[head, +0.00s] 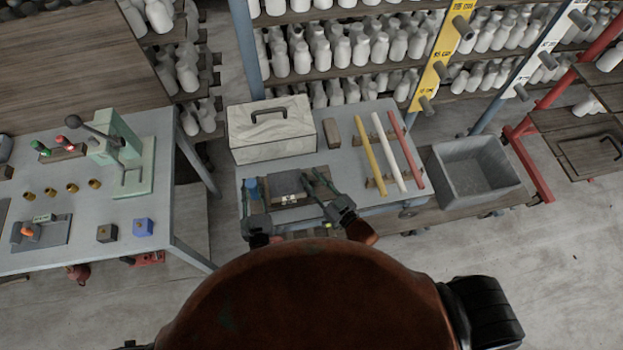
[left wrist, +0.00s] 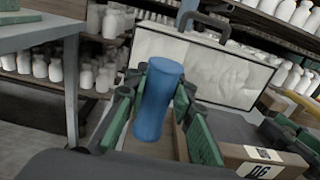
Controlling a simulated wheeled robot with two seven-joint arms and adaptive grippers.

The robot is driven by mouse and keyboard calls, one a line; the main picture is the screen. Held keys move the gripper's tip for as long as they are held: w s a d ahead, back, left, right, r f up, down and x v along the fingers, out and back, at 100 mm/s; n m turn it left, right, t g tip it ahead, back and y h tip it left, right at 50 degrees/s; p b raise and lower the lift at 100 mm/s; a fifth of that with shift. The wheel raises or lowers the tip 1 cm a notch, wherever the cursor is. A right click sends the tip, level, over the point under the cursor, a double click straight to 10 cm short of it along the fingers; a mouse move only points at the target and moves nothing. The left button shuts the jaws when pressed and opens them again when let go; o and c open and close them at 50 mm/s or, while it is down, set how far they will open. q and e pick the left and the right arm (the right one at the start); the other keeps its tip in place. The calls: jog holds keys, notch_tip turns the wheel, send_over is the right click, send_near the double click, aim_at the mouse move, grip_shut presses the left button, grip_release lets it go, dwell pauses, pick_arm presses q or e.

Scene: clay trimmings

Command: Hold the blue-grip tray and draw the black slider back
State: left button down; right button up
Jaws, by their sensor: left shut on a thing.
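The tray (head: 320,172) is a brown board on the grey table, with an upright blue grip (head: 252,188) at its left end. My left gripper (left wrist: 158,105) is shut on the blue grip, its green fingers on either side in the left wrist view. The black slider (head: 287,184) is a flat dark block on the tray. My right gripper (head: 316,186) is at the slider's right side, its green fingers spread apart. Whether they touch the slider is unclear. A white label reading "06" shows on the brown front piece (left wrist: 238,154) in the left wrist view.
A pale box with a dark handle (head: 272,130) stands behind the tray. A brown block (head: 333,132) and yellow, white and red rods (head: 370,158) lie to the right. A grey bin (head: 475,168) stands further right. Another table (head: 75,235) with a green press is at left.

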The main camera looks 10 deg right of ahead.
pick_arm(q)
jog(key=shift+s+f, duration=0.1)
jog(key=shift+f, duration=0.25)
pick_arm(e)
grip_shut()
jog(key=shift+d, duration=2.3)
pick_arm(q)
jog(key=shift+a+r, duration=0.1)
pick_arm(e)
jog(key=shift+o, duration=0.3)
grip_release()
jog(key=shift+o, duration=0.7)
pick_arm(q)
jog(key=shift+r, duration=0.1)
pick_arm(e)
jog(key=v, duration=1.2)
